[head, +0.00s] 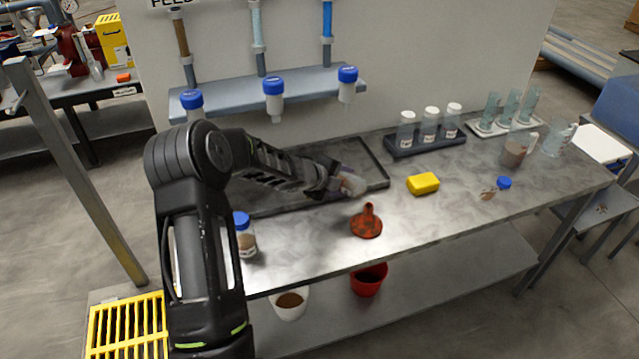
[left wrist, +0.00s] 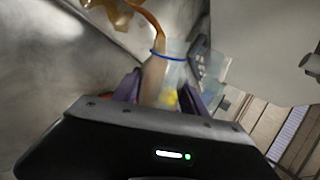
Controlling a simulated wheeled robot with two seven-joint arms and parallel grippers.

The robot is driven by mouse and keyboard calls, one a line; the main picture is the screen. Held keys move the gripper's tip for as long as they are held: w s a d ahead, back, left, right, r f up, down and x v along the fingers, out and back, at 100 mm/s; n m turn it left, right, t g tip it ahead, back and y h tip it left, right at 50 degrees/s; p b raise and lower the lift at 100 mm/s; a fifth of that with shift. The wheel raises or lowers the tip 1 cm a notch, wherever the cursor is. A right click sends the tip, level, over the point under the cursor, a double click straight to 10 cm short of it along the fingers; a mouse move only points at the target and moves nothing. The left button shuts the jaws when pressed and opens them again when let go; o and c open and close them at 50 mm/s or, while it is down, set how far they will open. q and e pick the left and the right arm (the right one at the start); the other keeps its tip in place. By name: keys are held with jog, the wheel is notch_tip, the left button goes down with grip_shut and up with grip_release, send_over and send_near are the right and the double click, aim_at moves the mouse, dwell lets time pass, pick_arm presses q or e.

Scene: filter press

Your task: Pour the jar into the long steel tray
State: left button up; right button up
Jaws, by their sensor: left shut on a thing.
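My left gripper (head: 335,182) is shut on a clear jar (head: 353,185) above the right part of the long dark tray (head: 376,160). The jar is tipped well over. In the left wrist view the jar (left wrist: 172,75) sits between the fingers (left wrist: 160,90), with a blue ring at its mouth and brown contents inside. A brown stream (left wrist: 155,22) runs out of the mouth, and a brown patch (left wrist: 122,12) shows beyond it. My arm hides part of the tray. My right gripper is not in view.
An orange funnel (head: 367,222) stands in front of the tray, with a yellow block (head: 423,184) to its right. A blue-capped jar (head: 244,236) stands at the front left. A dark rack of white-capped jars (head: 425,142) is at the back. Blue-capped bottles (head: 273,95) hang from the shelf above.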

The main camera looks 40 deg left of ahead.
pick_arm(q)
jog(key=shift+d+r+p, duration=0.1)
jog(key=shift+d+p, duration=0.15)
jog(key=shift+p, duration=0.1)
jog(key=shift+p, duration=0.35)
jog(key=shift+d+f+b, duration=0.1)
jog(key=shift+f+b, duration=0.1)
jog(key=shift+b, duration=0.1)
jog(key=shift+f+n+h, duration=0.1)
jog(key=shift+n+h, duration=0.2)
jog(key=shift+h, duration=0.1)
jog(key=shift+a+r+n+h, duration=0.25)
jog(key=shift+r+n+h, duration=0.2)
jog(key=shift+h, duration=0.15)
jog(key=shift+f, duration=0.1)
dwell(0.3)
